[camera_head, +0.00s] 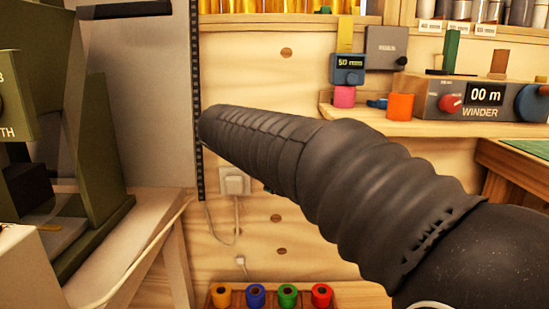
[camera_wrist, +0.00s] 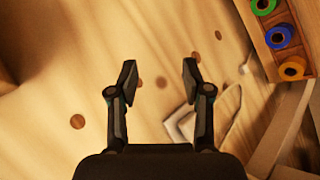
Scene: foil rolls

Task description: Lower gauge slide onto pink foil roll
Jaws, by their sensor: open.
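The gauge slide (camera_head: 347,70) is a dark blue block with a lit "50 mm" display, on an upright yellow bar at the back right shelf. The pink foil roll (camera_head: 344,97) stands upright directly beneath it. I cannot tell whether the slide touches the roll's top. My gripper (camera_wrist: 158,78) is open and empty in the wrist view, its two dark fingers spread over a wooden surface. In the head view my black sleeved arm hides the gripper, and the arm's far end lies left of and below the gauge. Neither slide nor pink roll shows in the wrist view.
An orange roll (camera_head: 400,107) and the winder (camera_head: 470,98), reading "00 m", stand right of the gauge. A rack of coloured rolls (camera_head: 266,301) is low at the front; it also shows in the wrist view (camera_wrist: 274,52). A green machine (camera_head: 95,140) fills the left.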

